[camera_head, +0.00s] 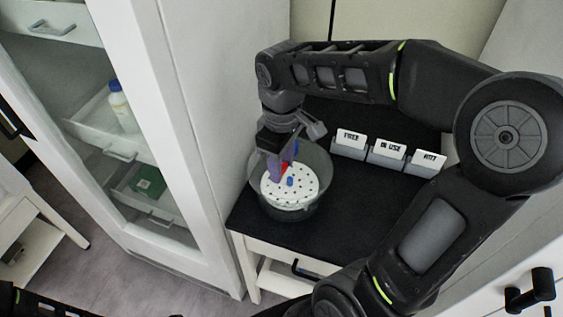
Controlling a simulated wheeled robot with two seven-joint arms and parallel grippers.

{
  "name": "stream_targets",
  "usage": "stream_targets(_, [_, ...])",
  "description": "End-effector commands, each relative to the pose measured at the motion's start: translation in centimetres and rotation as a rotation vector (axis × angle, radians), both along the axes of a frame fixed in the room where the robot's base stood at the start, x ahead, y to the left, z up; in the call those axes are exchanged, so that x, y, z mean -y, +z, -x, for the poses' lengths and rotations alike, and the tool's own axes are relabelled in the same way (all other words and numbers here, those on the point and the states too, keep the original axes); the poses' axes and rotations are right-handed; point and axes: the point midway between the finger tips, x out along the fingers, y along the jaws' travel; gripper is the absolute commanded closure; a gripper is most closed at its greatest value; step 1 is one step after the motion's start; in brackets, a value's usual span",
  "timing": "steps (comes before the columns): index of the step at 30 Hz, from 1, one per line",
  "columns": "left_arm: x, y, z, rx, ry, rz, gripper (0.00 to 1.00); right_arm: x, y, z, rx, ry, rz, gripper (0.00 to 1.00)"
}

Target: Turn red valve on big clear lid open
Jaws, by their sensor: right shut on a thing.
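The big clear lid (324,178) is a round, see-through bowl shape on the black bench top, with a white perforated disc (303,190) seen inside it. The red valve (284,169) shows as a small red spot at the top of the lid, mostly hidden by my right gripper. My right gripper (279,166) reaches down from above onto the valve and is shut on it. Blue parts show beside the red spot and on the disc. How far the valve is turned cannot be told. My left gripper is not in view; only a dark piece of my left arm shows at the bottom left.
Several white label holders stand behind the lid, including one marked IN USE (387,150). A tall glass-door cabinet (150,110) stands close on the left, with a bottle (122,106) inside. The black bench top (365,205) is clear to the lid's right.

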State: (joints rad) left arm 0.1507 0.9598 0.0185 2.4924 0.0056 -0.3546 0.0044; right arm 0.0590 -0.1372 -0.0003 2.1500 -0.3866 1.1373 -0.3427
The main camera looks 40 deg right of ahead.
Motion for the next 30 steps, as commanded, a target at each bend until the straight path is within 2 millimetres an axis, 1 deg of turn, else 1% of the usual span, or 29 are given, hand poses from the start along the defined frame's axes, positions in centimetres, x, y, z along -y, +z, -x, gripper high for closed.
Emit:
stream_targets(3, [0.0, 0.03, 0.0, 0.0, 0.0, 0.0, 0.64, -0.03, 0.07, -0.05, 0.002, 0.071, 0.0, 1.0])
stream_targets(9, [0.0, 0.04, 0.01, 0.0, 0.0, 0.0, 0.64, -0.01, 0.06, -0.05, 0.001, 0.148, 0.0, 1.0])
stream_targets(24, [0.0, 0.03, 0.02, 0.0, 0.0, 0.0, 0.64, -0.01, 0.04, -0.05, 0.001, 0.174, 0.0, 1.0])
stream_targets(25, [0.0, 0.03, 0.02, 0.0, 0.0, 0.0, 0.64, -0.02, 0.04, -0.05, 0.001, 0.174, 0.0, 0.61])
stream_targets(30, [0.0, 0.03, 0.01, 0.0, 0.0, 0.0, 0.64, -0.02, 0.03, -0.04, 0.001, 0.174, 0.0, 0.47])
